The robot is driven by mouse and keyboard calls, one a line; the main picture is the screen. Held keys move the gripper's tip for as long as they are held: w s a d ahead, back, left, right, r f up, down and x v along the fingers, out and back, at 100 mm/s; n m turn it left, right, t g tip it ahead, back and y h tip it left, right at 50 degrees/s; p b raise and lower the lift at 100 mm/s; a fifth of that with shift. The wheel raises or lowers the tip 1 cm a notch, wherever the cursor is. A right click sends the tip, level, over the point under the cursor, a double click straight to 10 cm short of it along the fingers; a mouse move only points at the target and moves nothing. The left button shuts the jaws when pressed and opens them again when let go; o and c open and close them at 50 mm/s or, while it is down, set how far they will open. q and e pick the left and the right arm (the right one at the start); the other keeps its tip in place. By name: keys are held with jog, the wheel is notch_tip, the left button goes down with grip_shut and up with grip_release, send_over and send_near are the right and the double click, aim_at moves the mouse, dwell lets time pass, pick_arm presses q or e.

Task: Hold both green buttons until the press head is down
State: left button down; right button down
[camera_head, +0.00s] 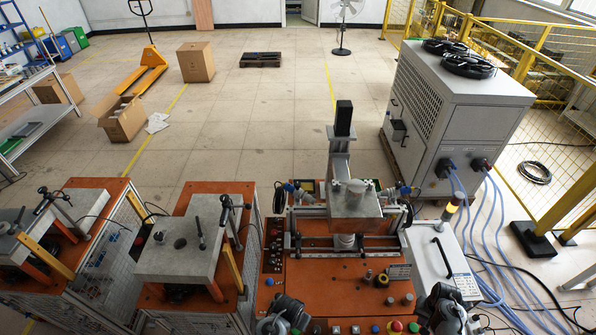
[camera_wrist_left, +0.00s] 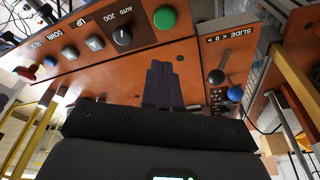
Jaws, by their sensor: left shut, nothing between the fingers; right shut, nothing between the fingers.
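A round green button (camera_wrist_left: 164,17) sits on the orange panel in the left wrist view. My left gripper (camera_wrist_left: 163,84) is shut and empty, its fingertips a short way from that button with a visible gap. In the head view my left gripper (camera_head: 286,312) is at the bottom edge, and the panel beneath it is hidden. My right gripper (camera_head: 446,308) is shut at the bottom right, beside a green button (camera_head: 414,327); whether it touches is unclear. The press head (camera_head: 355,198) is a grey block on a column above the orange table (camera_head: 325,280).
A red button (camera_head: 397,325) is next to the right green button. The left wrist view shows a black selector knob (camera_wrist_left: 122,36), a blue button (camera_wrist_left: 235,93) and a red mushroom button (camera_wrist_left: 27,73). A white cabinet (camera_head: 440,262) with hoses stands right of the table.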

pick_arm(q)
jog(key=shift+v, duration=0.85)
pick_arm(e)
notch_tip(320, 180, up, 8)
pick_arm(q)
jog(key=shift+w+d, duration=0.1)
jog(key=shift+w, duration=0.1)
